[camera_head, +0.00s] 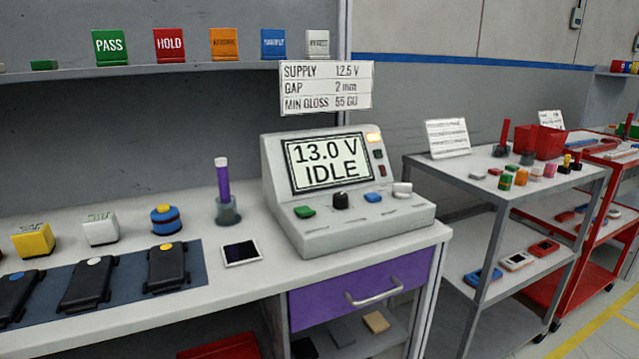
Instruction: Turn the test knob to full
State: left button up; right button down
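The test unit (350,238) is a grey console on the right end of the bench. Its screen (326,163) reads "13.0 V IDLE". A black round knob (341,200) sits on its sloped front panel, between a green button (304,211) and a blue button (373,197). A white knob or button (402,188) is at the right of the row. The black knob's pointer setting is too small to read. Neither of my grippers shows in the head view.
A purple drawer (345,298) with a grey handle is below the unit. A grey cart (493,160) stands right. The bench front before the unit is clear.

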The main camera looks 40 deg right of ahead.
aim_at(401, 190)
jog(key=z, duration=1.6)
jog(key=i+l, duration=0.2)
jog(key=i+l+u, duration=0.25)
jog(key=u, duration=0.25)
jog(key=i+l+u, duration=0.15)
jog(key=l+u, duration=0.35)
